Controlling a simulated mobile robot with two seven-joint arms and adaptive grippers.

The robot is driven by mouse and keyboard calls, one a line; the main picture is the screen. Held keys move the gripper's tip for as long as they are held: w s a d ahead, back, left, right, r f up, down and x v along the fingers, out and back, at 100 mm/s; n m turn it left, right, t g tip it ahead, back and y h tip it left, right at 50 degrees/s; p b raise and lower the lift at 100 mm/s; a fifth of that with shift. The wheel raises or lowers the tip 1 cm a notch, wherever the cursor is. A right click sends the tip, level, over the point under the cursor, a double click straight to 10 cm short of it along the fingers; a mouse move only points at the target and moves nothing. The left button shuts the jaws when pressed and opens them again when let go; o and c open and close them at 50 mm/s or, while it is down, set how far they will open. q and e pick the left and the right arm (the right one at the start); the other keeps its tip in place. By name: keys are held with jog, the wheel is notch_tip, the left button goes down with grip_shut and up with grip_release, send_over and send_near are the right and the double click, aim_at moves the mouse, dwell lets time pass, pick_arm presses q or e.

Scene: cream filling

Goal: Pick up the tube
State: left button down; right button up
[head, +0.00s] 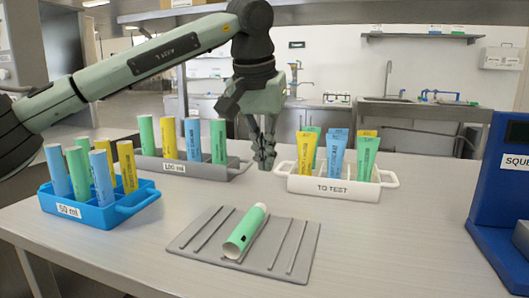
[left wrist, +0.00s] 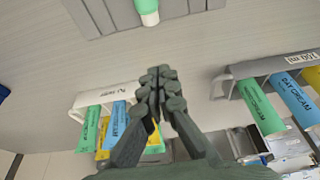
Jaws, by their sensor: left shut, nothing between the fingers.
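A green tube (head: 246,231) with a white end lies on its side on a grey ridged mat (head: 199,246); part of it shows at the top of the left wrist view (left wrist: 147,10). My left gripper (head: 264,158) points down behind the mat, between the grey rack and the white rack. Its fingers are shut and empty, also seen in the left wrist view (left wrist: 158,75). It is apart from the lying tube. More green, blue and yellow tubes stand upright in the racks. My right gripper is in neither view.
A white rack labelled "TO TEST" (head: 333,189) holds several tubes behind the mat. A grey rack (head: 173,167) and a blue "50 ml" rack (head: 107,211) stand left. A blue machine (head: 497,190) stands at right. The table beside the mat is clear.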

pick_arm(q)
jog(key=x, duration=0.6)
jog(key=shift+s+a+f, duration=0.1)
jog(key=shift+s+f, duration=0.15)
jog(key=shift+s, duration=0.05)
jog(key=shift+s+a+r, duration=0.1)
jog(key=shift+s+a, duration=0.15)
jog(key=shift+s, duration=0.5)
jog(key=shift+s+a, duration=0.25)
jog(key=shift+s, duration=0.5)
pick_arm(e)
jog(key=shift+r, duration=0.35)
pick_arm(q)
jog(key=shift+s, duration=0.1)
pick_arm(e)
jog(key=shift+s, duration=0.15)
